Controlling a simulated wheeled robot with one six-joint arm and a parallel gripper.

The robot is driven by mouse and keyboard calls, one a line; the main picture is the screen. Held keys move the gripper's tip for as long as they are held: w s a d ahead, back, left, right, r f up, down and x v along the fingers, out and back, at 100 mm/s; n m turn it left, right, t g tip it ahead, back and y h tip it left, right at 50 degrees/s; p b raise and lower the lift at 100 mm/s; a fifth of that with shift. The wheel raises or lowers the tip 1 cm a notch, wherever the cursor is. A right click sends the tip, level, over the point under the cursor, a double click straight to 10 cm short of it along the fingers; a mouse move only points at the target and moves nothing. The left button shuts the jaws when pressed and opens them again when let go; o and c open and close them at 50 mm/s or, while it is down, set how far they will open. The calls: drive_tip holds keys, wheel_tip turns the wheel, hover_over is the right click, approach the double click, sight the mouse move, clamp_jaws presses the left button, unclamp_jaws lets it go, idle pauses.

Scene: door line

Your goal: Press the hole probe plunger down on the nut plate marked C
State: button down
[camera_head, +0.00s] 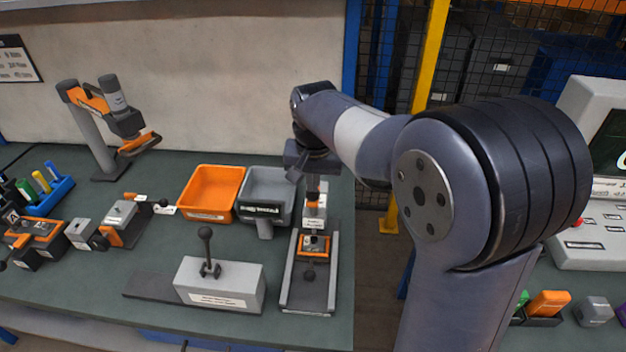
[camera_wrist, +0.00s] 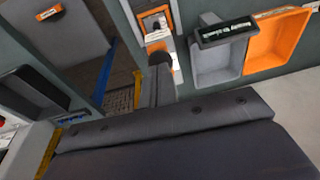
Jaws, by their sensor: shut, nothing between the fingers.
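My gripper (camera_head: 300,165) is shut and empty at the right part of the bench, above the rear of a grey railed fixture (camera_head: 329,275). An upright white-labelled part (camera_head: 315,217) stands behind the block, just below my gripper. In the wrist view the gripper fingers (camera_wrist: 157,85) point toward the fixture, with a dark knob (camera_wrist: 159,60) close to the fingertips. Whether they touch cannot be told. I cannot read a letter C.
An orange bin (camera_head: 243,178) and a grey bin (camera_head: 285,180) stand left of my gripper. A grey block with an upright lever (camera_head: 206,240) stands left of the fixture. Other small devices (camera_head: 120,215) fill the bench's left. A yellow post (camera_head: 430,55) and mesh stand behind.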

drive_tip(key=shift+f, duration=0.1)
drive_tip(key=f+b, duration=0.3)
drive_tip(key=f, duration=0.1)
drive_tip(key=shift+s+f, duration=0.15)
drive_tip(key=shift+s, duration=0.05)
drive_tip(key=shift+s+f, duration=0.25)
drive_tip(key=shift+f, duration=0.05)
drive_tip(key=shift+r, duration=0.45)
wheel_tip(320, 180, up, 4)
drive_tip(key=p, duration=0.3)
drive_tip(key=shift+w+r+p, duration=0.1)
drive_tip(key=shift+r+p, duration=0.15)
drive_tip(key=shift+p, duration=0.1)
wheel_tip(320, 180, up, 10)
drive_tip(key=s+b, duration=0.1)
drive_tip(key=s, duration=0.1)
drive_tip(key=shift+r+t, duration=0.25)
drive_tip(key=shift+t, duration=0.05)
drive_tip(key=shift+s, duration=0.1)
drive_tip(key=p, duration=0.1)
hover_over(314, 199)
drive_tip(key=s+x, duration=0.2)
drive_tip(key=x, duration=0.7)
drive_tip(key=shift+s+f, duration=0.2)
drive_tip(key=shift+f, duration=0.4)
